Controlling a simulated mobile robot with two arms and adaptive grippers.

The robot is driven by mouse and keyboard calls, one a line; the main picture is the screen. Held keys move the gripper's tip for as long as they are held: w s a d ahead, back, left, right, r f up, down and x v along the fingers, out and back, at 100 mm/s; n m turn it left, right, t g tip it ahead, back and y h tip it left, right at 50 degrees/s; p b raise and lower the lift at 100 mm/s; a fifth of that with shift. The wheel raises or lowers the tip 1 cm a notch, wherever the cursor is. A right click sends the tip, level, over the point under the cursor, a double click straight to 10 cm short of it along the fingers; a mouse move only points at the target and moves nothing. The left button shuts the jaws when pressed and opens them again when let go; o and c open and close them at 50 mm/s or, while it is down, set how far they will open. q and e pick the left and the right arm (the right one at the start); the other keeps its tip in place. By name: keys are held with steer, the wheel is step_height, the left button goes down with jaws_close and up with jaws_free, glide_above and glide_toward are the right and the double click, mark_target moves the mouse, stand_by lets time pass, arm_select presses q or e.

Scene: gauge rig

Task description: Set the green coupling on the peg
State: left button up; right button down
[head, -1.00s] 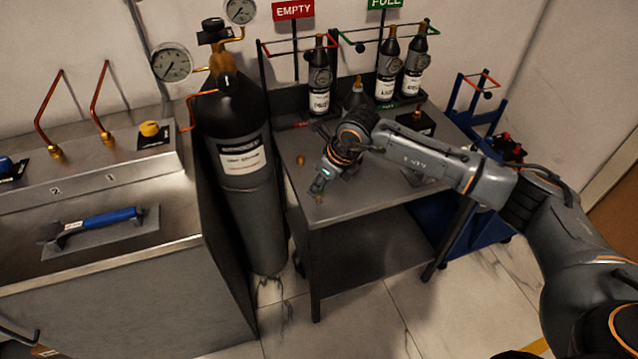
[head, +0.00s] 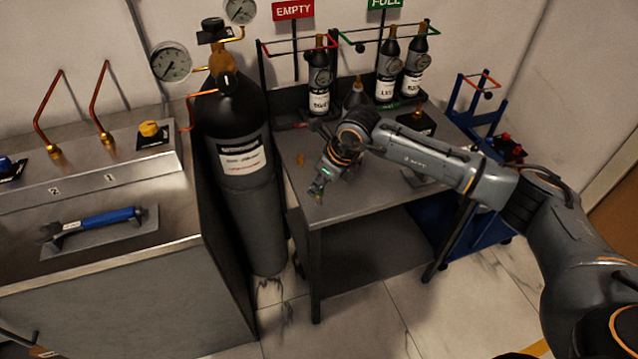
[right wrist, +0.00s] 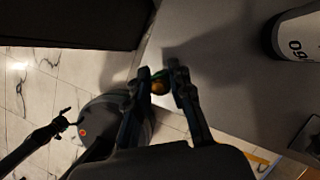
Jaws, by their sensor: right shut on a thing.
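My right gripper (head: 317,190) is over the near left part of the metal table (head: 365,195). In the right wrist view its fingers (right wrist: 162,78) are shut on a small green and brass-coloured piece (right wrist: 159,87), which looks like the green coupling. The fingers hide much of it. A small brass-coloured piece (head: 301,159) stands on the table, left of and behind the gripper; I cannot tell whether it is the peg. My left gripper (right wrist: 70,119) shows at the left of the right wrist view, its fingers apart and empty, over the floor.
A tall dark gas cylinder (head: 245,190) stands left of the table. Several small bottles stand at the table's back, including one under the red EMPTY sign (head: 293,10). A steel bench (head: 120,255) with a blue-handled wrench (head: 100,218) is at left. The table's front strip is clear.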

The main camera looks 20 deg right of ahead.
steer(key=shift+f, duration=0.15)
steer(key=shift+f+b, duration=0.85)
steer(key=shift+f, duration=0.05)
steer(key=shift+f, duration=0.25)
stand_by(0.6)
steer(key=c, duration=0.8)
jaws_free()
steer(key=v, duration=1.2)
